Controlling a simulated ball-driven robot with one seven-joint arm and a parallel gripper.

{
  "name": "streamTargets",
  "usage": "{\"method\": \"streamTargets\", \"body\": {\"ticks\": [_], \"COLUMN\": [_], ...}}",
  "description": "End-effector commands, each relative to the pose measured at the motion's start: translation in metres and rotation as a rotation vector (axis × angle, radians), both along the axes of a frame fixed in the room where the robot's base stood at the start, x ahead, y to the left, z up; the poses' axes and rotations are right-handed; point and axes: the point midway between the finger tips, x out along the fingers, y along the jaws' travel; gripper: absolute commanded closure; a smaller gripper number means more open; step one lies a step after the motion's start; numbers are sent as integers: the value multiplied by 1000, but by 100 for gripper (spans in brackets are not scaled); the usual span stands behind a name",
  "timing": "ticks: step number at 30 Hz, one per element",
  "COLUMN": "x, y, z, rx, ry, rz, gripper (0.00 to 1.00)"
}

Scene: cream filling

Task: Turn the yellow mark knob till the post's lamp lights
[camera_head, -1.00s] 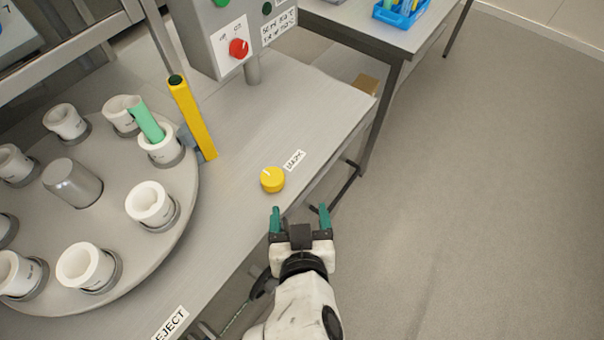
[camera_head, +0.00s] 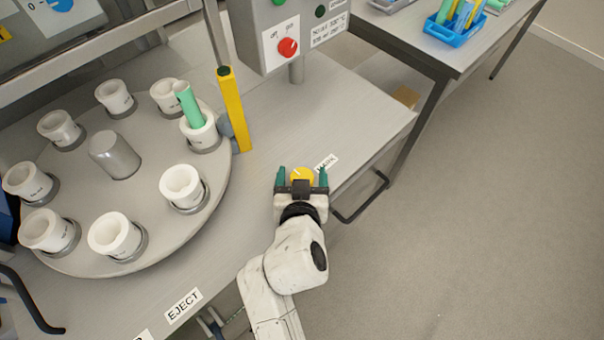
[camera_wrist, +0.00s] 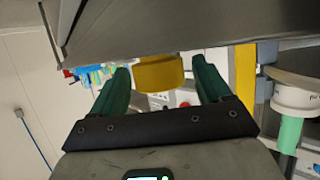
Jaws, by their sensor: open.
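The yellow mark knob (camera_head: 302,173) sits on the bench top beside its MARK label (camera_head: 327,162), partly hidden by my gripper in the head view. My gripper (camera_head: 302,178) is open, with one green finger on each side of the knob. In the wrist view the knob (camera_wrist: 160,74) lies between the two fingers of my gripper (camera_wrist: 160,82), with gaps visible on both sides. The yellow post (camera_head: 233,110) stands upright beside the turntable; its lamp cap (camera_head: 223,71) looks dark.
The turntable (camera_head: 150,224) carries several white cups, one with a green tube (camera_head: 188,103). A grey control box (camera_head: 280,30) with a red knob stands behind. A dark rail handle (camera_head: 362,203) runs along the bench's right edge. Open floor lies to the right.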

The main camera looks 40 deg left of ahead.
Motion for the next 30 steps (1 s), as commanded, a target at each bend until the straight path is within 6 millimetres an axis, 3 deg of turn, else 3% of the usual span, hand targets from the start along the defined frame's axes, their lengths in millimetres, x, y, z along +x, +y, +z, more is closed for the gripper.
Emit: {"method": "streamTargets", "body": {"ticks": [9,25,30], "x": [2,2,2], "y": [2,1,1], "z": [-1,-1,0], "rx": [0,0,0], "ry": [0,0,0], "rz": [0,0,4], "gripper": [23,74,74]}}
